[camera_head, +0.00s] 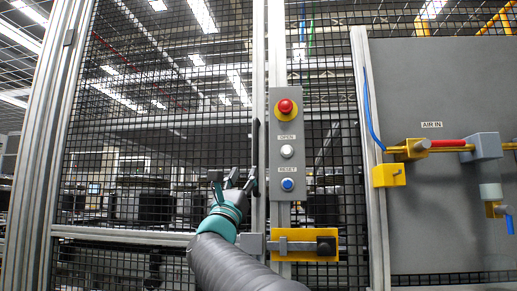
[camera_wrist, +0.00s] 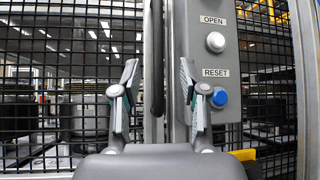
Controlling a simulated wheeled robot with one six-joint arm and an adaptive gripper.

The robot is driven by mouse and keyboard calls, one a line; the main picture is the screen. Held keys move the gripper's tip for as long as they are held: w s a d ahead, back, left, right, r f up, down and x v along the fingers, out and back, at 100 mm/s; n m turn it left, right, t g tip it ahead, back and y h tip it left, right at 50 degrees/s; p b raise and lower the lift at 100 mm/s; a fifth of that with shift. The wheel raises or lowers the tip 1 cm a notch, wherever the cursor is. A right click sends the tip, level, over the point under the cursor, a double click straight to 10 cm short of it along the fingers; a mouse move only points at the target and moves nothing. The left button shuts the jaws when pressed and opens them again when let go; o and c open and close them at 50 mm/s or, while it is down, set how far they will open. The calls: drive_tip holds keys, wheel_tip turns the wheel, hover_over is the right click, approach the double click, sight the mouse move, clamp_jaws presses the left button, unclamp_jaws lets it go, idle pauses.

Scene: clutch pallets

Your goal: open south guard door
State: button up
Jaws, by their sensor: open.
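The mesh guard door (camera_head: 160,238) in its grey metal frame fills the left of the head view and looks closed against the post. Its black upright handle (camera_head: 256,145) is on the door's right edge; it also shows in the wrist view (camera_wrist: 157,60). My gripper (camera_head: 232,176) is open and empty in front of that edge. In the wrist view the handle lies in line with the gap between my fingertips (camera_wrist: 158,72); I cannot tell how far beyond them. A yellow latch plate (camera_head: 300,234) with a grey bar and dark block sits below.
A grey control box (camera_head: 287,217) right of the handle carries a red button (camera_head: 285,106), a white OPEN button (camera_head: 287,151) and a blue RESET button (camera_head: 287,184). It stands close to my right finger.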

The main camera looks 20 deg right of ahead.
sight(255, 148)
drive_tip(key=p+x, duration=0.6)
drive_tip(key=x, duration=0.7)
drive_tip(key=shift+w+r, duration=0.15)
drive_tip(key=shift+r, duration=0.15)
